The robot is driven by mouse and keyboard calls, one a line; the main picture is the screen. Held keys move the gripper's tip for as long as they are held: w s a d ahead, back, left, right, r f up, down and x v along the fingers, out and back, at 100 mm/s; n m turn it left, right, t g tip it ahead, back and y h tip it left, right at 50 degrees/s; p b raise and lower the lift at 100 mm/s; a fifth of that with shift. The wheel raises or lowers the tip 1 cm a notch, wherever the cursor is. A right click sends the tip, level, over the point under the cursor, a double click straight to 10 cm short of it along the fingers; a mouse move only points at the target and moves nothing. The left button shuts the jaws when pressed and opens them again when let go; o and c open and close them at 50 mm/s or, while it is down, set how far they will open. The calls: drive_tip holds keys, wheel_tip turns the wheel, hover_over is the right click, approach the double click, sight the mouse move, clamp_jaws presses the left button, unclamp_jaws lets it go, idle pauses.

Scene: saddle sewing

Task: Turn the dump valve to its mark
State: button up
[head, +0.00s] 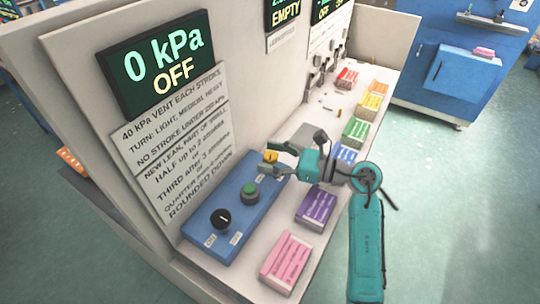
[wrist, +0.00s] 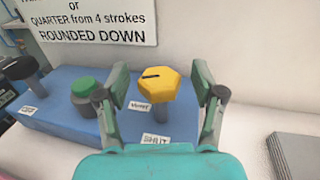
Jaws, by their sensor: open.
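The dump valve is a yellow hexagonal knob (wrist: 157,84) on a post on the blue panel (wrist: 60,100). A dark line on its top points left in the wrist view. A label that seems to read VENT (wrist: 140,106) sits at its left, and a SHUT label (wrist: 155,141) sits in front of it. My gripper (wrist: 160,78) is open, one finger on each side of the knob, with visible gaps. In the head view the yellow knob (head: 270,156) shows at the panel's far end, with my gripper (head: 281,161) beside it.
A green button (wrist: 84,87) and a black knob (wrist: 20,70) stand left of the valve. The display (head: 160,62) reads 0 kPa OFF. Pink (head: 287,260), purple (head: 316,207) and other coloured blocks line the bench's right edge. A grey stack (wrist: 298,152) lies right of the panel.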

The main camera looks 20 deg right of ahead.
drive_tip(key=shift+w+a, duration=0.1)
drive_tip(key=c, duration=1.2)
drive_tip(key=shift+o, duration=0.2)
drive_tip(key=shift+a+m+t+h, duration=0.1)
drive_tip(key=shift+m+t+h, duration=0.7)
drive_tip(key=shift+t+h, duration=0.1)
drive_tip(key=shift+m+t+h, duration=0.8)
drive_tip(key=shift+h, duration=0.3)
drive_tip(key=o, duration=1.2)
drive_tip(key=shift+c, duration=0.2)
